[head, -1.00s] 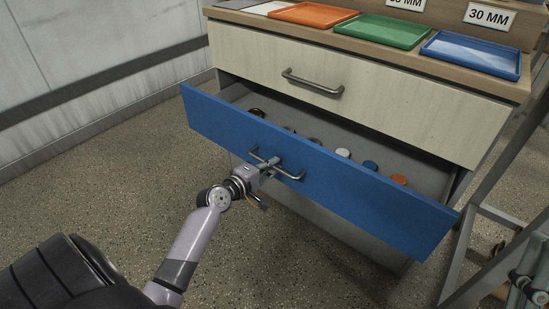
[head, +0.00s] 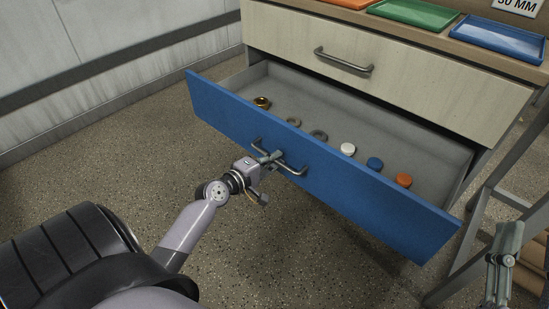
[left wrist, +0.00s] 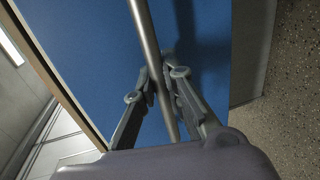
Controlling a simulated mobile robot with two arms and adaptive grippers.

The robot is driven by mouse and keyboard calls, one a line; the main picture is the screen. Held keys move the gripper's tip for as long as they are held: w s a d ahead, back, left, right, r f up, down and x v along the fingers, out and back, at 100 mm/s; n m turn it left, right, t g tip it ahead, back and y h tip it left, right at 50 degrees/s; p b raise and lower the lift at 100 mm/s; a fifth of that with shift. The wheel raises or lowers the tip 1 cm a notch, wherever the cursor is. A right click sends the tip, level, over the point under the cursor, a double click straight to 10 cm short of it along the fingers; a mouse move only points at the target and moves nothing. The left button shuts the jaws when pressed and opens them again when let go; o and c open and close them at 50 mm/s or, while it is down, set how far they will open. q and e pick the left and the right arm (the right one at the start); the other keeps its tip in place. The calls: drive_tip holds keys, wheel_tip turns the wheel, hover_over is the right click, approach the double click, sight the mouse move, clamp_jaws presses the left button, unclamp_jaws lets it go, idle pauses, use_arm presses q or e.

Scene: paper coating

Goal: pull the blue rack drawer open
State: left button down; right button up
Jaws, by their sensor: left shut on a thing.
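The blue drawer (head: 350,200) stands well open, its inside showing. Its bar handle (head: 293,168) is on the front panel. My left gripper (head: 272,158) is shut on the handle near its middle. In the left wrist view the handle (left wrist: 147,40) runs between the two fingers of my left gripper (left wrist: 164,82), with the blue panel (left wrist: 92,50) behind. Part of what looks like my right gripper (head: 503,262) shows at the lower right, away from the drawer; its fingertips cannot be made out clearly.
The drawer holds a brass-coloured nut (head: 262,103), grey rings (head: 318,135), and white (head: 348,149), blue (head: 375,163) and orange (head: 404,180) caps. A closed cream drawer (head: 400,85) is above. A metal frame (head: 480,215) stands close at right. The floor (head: 270,255) in front is clear.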

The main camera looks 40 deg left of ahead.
use_arm(q)
drive_tip(key=c, duration=1.6)
unclamp_jaws()
drive_tip(key=shift+c, duration=0.2)
drive_tip(key=v, duration=1.2)
